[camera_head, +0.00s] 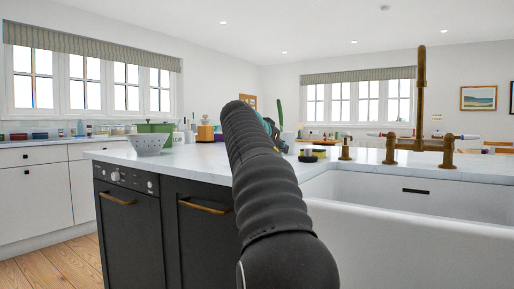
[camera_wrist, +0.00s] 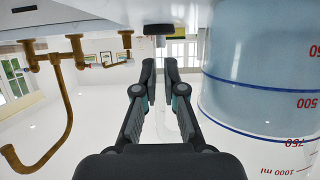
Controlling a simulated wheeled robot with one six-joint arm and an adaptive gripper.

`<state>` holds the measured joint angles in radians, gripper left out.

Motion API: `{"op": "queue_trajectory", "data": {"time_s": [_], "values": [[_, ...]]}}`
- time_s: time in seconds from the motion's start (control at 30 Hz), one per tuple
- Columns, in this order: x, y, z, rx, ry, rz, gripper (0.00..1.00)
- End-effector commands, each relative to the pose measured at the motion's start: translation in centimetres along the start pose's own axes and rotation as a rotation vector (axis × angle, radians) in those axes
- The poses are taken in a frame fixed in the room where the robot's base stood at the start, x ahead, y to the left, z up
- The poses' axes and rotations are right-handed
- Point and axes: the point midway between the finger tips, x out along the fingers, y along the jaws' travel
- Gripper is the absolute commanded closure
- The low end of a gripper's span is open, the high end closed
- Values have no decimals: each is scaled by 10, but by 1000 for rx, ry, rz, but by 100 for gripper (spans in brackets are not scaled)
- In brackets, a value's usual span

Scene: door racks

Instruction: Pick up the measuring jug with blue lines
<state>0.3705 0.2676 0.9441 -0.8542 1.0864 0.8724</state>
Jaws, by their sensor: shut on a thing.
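The measuring jug (camera_wrist: 255,85) fills the right of the wrist view, close up. It is clear, with blue lines and red markings such as 500 and 750, and it appears upside down in that view. My gripper (camera_wrist: 160,72) is beside the jug's body, its two black fingers close together and shut on the jug, seemingly at its clear handle. The exact contact is hard to make out. In the head view my dark arm hides most of the gripper, and I cannot make out the jug there.
A white sink (camera_head: 420,240) with a brass tap (camera_head: 420,100) lies at the right. On the counter stand a white colander (camera_head: 149,144), a green bowl (camera_head: 155,127) and a yellow and black sponge (camera_head: 312,155).

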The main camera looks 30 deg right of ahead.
Motion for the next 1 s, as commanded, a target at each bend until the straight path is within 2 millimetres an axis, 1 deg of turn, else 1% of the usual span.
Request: {"op": "queue_trajectory", "data": {"time_s": [0.27,0.47,0.67,0.93,1.0], "values": [[0,1,-1,-2,0,3,100],[-1,1,-5,-2,-1,4,100],[-6,0,-16,-1,0,3,100],[-17,0,-41,0,2,1,100],[-17,8,-44,2,2,3,100]]}}
